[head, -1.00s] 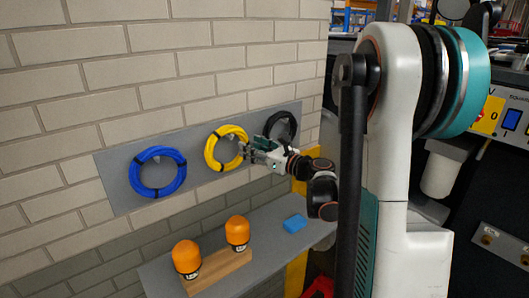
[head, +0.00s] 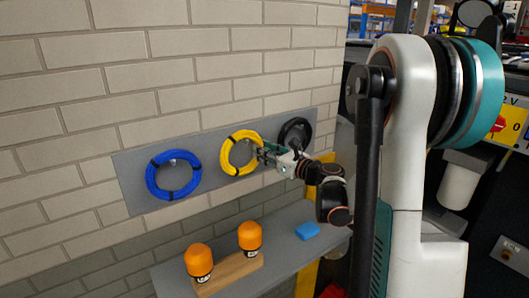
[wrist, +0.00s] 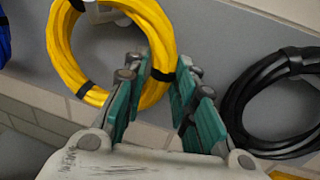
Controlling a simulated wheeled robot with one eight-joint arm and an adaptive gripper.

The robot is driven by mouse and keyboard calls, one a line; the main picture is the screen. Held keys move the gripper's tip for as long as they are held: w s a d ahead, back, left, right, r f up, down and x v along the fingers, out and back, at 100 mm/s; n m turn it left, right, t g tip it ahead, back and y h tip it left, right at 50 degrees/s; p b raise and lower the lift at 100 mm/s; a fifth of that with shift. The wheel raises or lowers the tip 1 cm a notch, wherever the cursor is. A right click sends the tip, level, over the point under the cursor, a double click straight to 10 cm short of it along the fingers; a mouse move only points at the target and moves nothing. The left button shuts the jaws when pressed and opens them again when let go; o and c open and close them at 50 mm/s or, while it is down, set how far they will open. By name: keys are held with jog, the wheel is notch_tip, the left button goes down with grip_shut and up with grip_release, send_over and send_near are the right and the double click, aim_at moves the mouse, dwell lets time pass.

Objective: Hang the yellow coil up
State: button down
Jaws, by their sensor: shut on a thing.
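The yellow coil (head: 227,153) is upright in front of the grey wall panel (head: 207,160), between the blue coil and the black coil. It has black ties and also shows in the wrist view (wrist: 154,25). My gripper (head: 262,154) is shut on the right side of its ring; in the wrist view my gripper (wrist: 160,78) has its teal fingers on either side of the ring near a black tie. A pale peg (wrist: 104,12) shows inside the ring at the top of the wrist view. I cannot tell whether the coil rests on it.
The blue coil (head: 154,184) hangs at left and the black coil (head: 285,131) at right, close to my gripper. Below, a grey shelf (head: 285,262) carries two orange-capped items (head: 199,262) on a wooden block (head: 230,271) and a blue block (head: 307,231).

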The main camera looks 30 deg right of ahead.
jog(key=shift+r+p, duration=0.7)
jog(key=shift+r, duration=0.55)
jog(key=a+b+v, duration=0.1)
jog(key=a+v, duration=0.1)
jog(key=v, duration=0.8)
jog(key=shift+s, duration=0.65)
jog(key=shift+d, duration=0.1)
